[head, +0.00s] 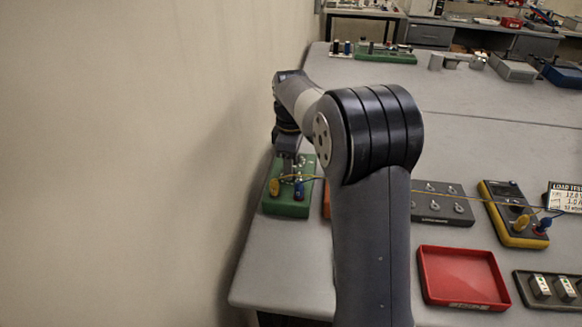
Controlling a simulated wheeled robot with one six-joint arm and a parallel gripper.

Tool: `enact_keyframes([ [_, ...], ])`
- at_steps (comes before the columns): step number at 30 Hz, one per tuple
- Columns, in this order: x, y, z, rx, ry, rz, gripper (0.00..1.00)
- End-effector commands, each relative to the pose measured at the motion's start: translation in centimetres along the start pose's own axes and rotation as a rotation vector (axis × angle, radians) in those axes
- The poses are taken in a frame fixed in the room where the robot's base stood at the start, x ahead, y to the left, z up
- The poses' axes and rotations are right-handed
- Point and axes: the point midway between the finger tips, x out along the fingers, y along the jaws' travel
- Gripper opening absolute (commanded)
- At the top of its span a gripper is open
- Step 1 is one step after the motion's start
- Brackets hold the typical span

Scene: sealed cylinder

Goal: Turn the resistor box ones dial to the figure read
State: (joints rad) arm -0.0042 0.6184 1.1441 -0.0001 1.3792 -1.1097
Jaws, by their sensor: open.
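A green box (289,207) stands at the left edge of the table, and it looks like the resistor box. A yellow plug (274,187) and a blue plug (299,190) sit in its top, with a yellow lead running right. My gripper (287,163) points down over the far part of the box, open. Its fingertips are small and dark here, and I cannot tell whether they touch anything. The ones dial and its figures cannot be made out. A yellow multimeter (497,206) lies to the right with yellow and blue plugs; its reading is not legible.
An orange-red item beside the green box is mostly hidden by my arm. A dark switch panel (432,215), a red tray (460,277), a load test card (566,196) and a dark socket strip (545,302) lie to the right. A wall stands close on the left. The table's middle is clear.

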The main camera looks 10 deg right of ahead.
Motion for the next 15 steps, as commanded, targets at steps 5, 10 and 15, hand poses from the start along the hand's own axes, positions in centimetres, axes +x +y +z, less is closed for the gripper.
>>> enact_keyframes([
  [5,1.34,-0.02,0.00,0.000,0.000,0.000,0.47],
  [10,1.50,-0.02,0.00,0.000,0.000,0.000,0.47],
  [15,1.48,-0.02,0.00,0.001,0.000,0.000,0.43],
])
